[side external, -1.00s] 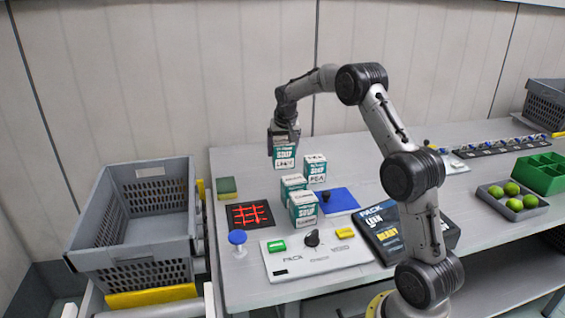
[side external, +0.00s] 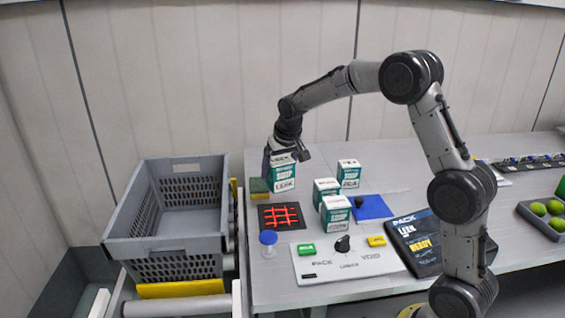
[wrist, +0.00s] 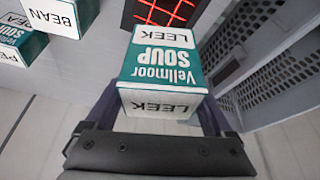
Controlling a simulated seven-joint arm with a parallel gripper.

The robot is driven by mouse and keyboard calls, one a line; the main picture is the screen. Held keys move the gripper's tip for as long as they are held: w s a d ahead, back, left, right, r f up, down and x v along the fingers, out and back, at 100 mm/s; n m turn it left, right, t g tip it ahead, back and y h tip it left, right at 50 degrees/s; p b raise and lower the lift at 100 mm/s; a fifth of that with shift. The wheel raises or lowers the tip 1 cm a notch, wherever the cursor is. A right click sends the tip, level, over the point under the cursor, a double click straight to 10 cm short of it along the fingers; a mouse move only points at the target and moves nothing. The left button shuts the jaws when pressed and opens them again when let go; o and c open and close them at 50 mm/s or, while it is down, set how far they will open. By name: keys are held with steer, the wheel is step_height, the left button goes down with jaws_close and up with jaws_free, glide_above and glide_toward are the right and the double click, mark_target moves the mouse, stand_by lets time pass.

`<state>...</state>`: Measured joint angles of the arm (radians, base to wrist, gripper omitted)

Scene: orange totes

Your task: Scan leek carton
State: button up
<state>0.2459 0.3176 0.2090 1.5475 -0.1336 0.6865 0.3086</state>
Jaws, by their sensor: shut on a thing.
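My gripper (side external: 286,155) is shut on the leek carton (side external: 284,180), a white and green soup box marked LEEK, held upright behind the scanner. The carton fills the middle of the wrist view (wrist: 160,75), between my fingers. The scanner (side external: 282,216) is a black square with glowing red lines, in front of the held carton; it also shows at the top of the wrist view (wrist: 166,10). From the side I cannot tell whether the carton's base touches the table. A display (side external: 425,242) reads PACK, LEEK and READY.
Several other soup cartons stand to the right: the pea carton (side external: 349,174) behind two more (side external: 337,216). A grey crate (side external: 165,245) stands left of the table. A panel (side external: 345,268) with a green button, black knob and yellow button lies in front, beside a blue-topped plunger (side external: 268,238).

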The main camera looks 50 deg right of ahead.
steer(key=shift+f, duration=3.5)
steer(key=shift+r, duration=2.3)
